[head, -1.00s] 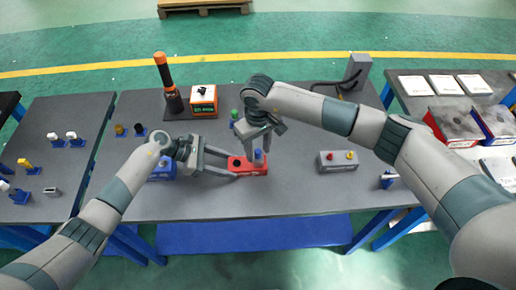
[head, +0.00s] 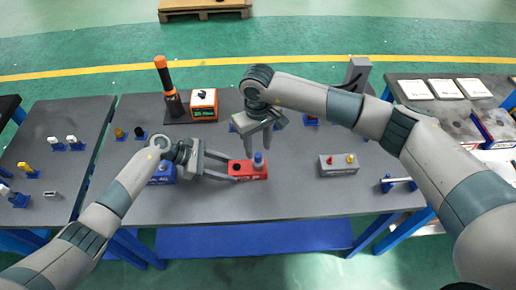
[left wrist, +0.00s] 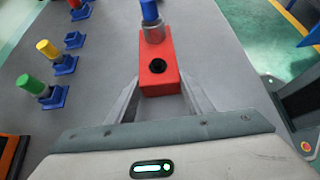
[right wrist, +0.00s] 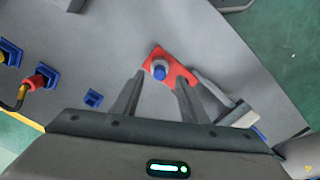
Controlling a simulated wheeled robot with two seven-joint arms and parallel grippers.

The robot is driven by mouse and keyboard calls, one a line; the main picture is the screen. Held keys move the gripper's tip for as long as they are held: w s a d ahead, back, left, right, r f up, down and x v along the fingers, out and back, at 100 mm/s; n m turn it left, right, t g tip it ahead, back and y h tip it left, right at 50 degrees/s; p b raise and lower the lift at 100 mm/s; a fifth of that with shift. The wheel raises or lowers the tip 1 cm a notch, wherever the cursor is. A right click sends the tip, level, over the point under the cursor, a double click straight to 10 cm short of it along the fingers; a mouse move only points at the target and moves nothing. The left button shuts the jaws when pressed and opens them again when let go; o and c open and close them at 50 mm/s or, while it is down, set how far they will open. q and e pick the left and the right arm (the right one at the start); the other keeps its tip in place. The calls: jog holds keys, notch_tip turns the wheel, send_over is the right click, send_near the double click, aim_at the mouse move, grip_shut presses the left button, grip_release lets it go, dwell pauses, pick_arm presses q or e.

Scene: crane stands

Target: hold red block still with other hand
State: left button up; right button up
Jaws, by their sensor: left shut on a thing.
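The red block (head: 240,172) lies on the grey table. It has a dark round hole in its top and a blue-topped peg (head: 258,160) with a grey metal collar standing upright at one end. My left gripper (head: 231,170) is shut on the red block from the left, at the hole end; the left wrist view shows the block (left wrist: 158,82) between its fingertips. My right gripper (head: 259,144) is open and empty, above and behind the peg. In the right wrist view the peg (right wrist: 159,70) shows beyond the parted fingers, apart from them.
A blue block (head: 162,174) sits left of the red one, partly behind my left gripper. A grey box with red and yellow buttons (head: 339,164) stands to the right. An orange-and-black device (head: 203,103) and an orange-topped lamp (head: 167,80) stand at the back. The front middle is clear.

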jog(key=shift+r, duration=0.5)
notch_tip(320, 180, up, 12)
dwell(0.7)
pick_arm(q)
jog(key=o, duration=1.3)
jog(key=shift+o, duration=0.2)
jog(key=v, duration=1.2)
